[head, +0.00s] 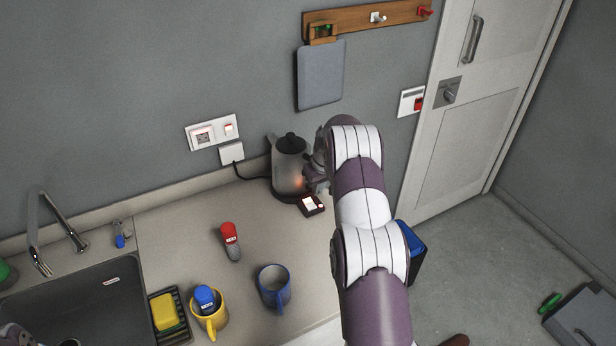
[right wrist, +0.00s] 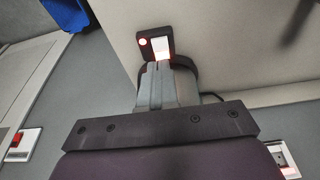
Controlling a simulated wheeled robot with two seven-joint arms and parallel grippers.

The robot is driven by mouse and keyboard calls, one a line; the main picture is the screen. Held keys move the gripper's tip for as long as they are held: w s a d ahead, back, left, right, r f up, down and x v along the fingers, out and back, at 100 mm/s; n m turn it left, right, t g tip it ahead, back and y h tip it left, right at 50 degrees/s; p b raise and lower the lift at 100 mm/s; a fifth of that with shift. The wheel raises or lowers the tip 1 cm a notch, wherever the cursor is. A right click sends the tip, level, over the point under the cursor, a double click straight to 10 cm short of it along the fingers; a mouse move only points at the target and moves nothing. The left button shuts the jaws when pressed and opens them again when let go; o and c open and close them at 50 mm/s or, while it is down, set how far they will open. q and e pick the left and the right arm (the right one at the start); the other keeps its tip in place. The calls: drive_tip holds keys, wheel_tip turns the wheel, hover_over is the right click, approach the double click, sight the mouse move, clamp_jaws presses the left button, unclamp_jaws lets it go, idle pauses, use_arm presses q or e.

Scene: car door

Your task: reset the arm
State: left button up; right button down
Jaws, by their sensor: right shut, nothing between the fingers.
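My right arm reaches up through the middle of the head view to its gripper (head: 318,172), which is beside the kettle and partly hidden by the wrist. In the right wrist view the gripper's fingers (right wrist: 164,72) are shut together with nothing between them. Their tips are close to the kettle base's switch panel (right wrist: 157,44), which has a lit white patch and a red light; I cannot tell whether they touch. The dark kettle (head: 290,165) stands upright on the counter by the wall. Of my left arm, only a small part shows at the bottom left corner.
The counter (head: 185,225) holds a red-capped item (head: 230,242), a blue mug (head: 273,287), a yellow mug (head: 211,314) with a blue-topped item, and a sponge rack (head: 168,312). A sink (head: 85,295) is at left. A door (head: 470,110) is at right.

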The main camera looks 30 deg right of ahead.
drive_tip(key=shift+s, duration=0.1)
drive_tip(key=s+a+r+b, duration=0.2)
drive_tip(key=s+a+b, duration=0.1)
drive_tip(key=s+a, duration=1)
drive_tip(key=s+a+r+n+g+b, duration=0.1)
drive_tip(key=s+a+r+b, duration=0.2)
drive_tip(key=s+a, duration=1)
drive_tip(key=shift+s+a+g, duration=0.25)
drive_tip(key=shift+s+g, duration=0.05)
drive_tip(key=shift+s, duration=0.5)
drive_tip(key=shift+s+r, duration=0.15)
